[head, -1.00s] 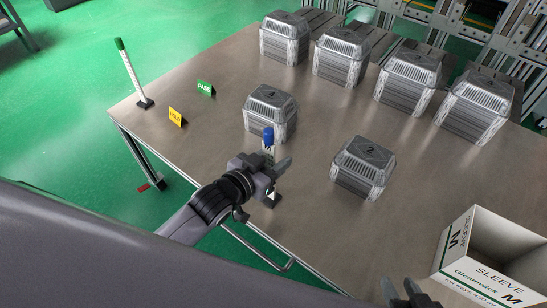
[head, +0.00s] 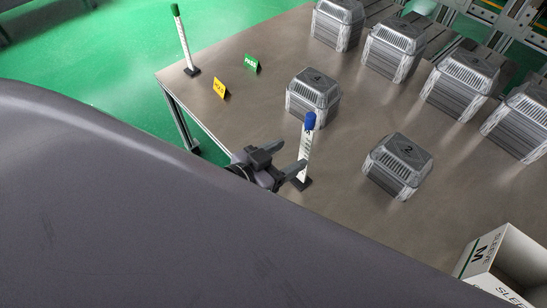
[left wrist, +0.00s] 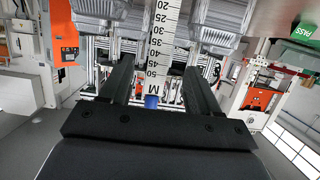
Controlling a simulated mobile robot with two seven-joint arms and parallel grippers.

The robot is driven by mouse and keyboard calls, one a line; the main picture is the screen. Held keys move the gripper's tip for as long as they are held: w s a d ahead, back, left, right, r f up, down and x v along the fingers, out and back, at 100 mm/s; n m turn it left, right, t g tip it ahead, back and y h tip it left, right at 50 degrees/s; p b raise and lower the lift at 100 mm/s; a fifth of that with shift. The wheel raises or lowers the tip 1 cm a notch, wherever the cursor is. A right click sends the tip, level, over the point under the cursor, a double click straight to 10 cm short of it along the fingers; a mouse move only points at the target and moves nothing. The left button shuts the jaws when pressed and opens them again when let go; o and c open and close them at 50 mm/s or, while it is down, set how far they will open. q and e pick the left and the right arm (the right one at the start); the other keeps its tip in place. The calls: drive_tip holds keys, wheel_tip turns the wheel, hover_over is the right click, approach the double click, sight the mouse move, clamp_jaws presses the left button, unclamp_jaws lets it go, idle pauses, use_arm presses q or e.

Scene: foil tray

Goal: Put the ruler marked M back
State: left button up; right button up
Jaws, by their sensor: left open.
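The white ruler (head: 306,150) with a blue top stands upright in a small black base on the table. In the left wrist view the ruler (left wrist: 160,45) shows its scale, an M and the blue end, lined up between my fingers. My left gripper (head: 294,156) is open, just left of the ruler in the head view, its fingers pointing toward it; I cannot tell whether they touch it. The white sleeve box (head: 476,257) marked M stands open at the lower right, partly cut off. My right gripper is not in view.
A green-topped ruler (head: 182,42) stands at the table's far left corner. A yellow HOLD sign (head: 220,88) and a green PASS sign (head: 252,63) stand near it. Several grey lidded foil trays stand around, including number 4 (head: 313,97) behind the ruler and number 2 (head: 397,165) to its right.

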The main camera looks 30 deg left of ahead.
use_arm(q)
drive_tip(key=s+a+f+n+g+y, duration=0.1)
drive_tip(key=s+a+f+g+y, duration=0.1)
drive_tip(key=s+f, duration=0.7)
drive_tip(key=shift+s+a+f+n+g, duration=0.4)
drive_tip(key=shift+a+f+g, duration=0.15)
drive_tip(key=shift+g, duration=0.25)
